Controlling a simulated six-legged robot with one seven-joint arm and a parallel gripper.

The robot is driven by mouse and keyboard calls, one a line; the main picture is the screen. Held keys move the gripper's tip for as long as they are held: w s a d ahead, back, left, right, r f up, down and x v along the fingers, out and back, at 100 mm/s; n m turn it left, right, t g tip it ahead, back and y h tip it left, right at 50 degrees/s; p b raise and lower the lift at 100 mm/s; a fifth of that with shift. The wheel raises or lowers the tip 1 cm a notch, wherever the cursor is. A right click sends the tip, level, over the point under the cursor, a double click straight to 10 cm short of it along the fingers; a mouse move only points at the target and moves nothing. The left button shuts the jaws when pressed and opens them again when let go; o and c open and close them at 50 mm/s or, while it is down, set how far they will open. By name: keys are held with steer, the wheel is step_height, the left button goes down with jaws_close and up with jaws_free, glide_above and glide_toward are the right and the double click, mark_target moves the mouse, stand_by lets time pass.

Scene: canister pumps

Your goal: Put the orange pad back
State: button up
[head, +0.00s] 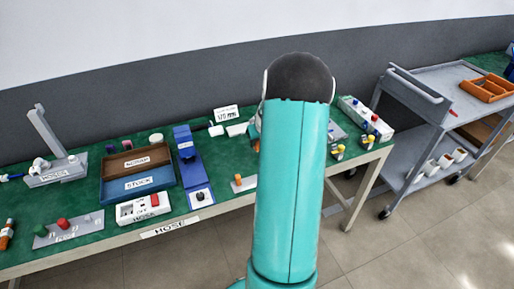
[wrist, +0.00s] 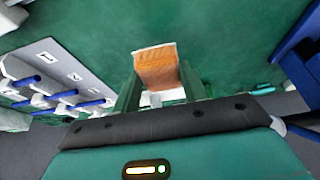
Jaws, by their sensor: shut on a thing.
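The orange pad (wrist: 155,68) shows in the wrist view between the two fingers of my gripper (wrist: 160,84). My gripper is shut on it, and the pad's far end sticks out past the fingertips over the green bench top. A small pale piece shows just below the pad, between the fingers. In the head view my teal arm hides the gripper. A bit of orange shows at the arm's left edge, but I cannot tell whether it is the pad.
In the wrist view, a grey panel (wrist: 62,72) with several blue-ended pegs lies left, and a blue object (wrist: 300,42) stands right. In the head view, the green bench (head: 85,220) holds brown and blue trays, a blue device (head: 190,165) and switch boxes. A grey cart (head: 425,110) stands right.

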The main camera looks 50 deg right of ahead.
mark_target(257, 148)
steer(key=shift+w+f, duration=0.45)
steer(key=shift+f, duration=0.15)
steer(key=shift+w+f, duration=0.15)
steer(key=shift+f, duration=1.45)
steer(key=shift+f, duration=0.15)
steer(key=o, duration=0.9)
steer(key=v, duration=1.2)
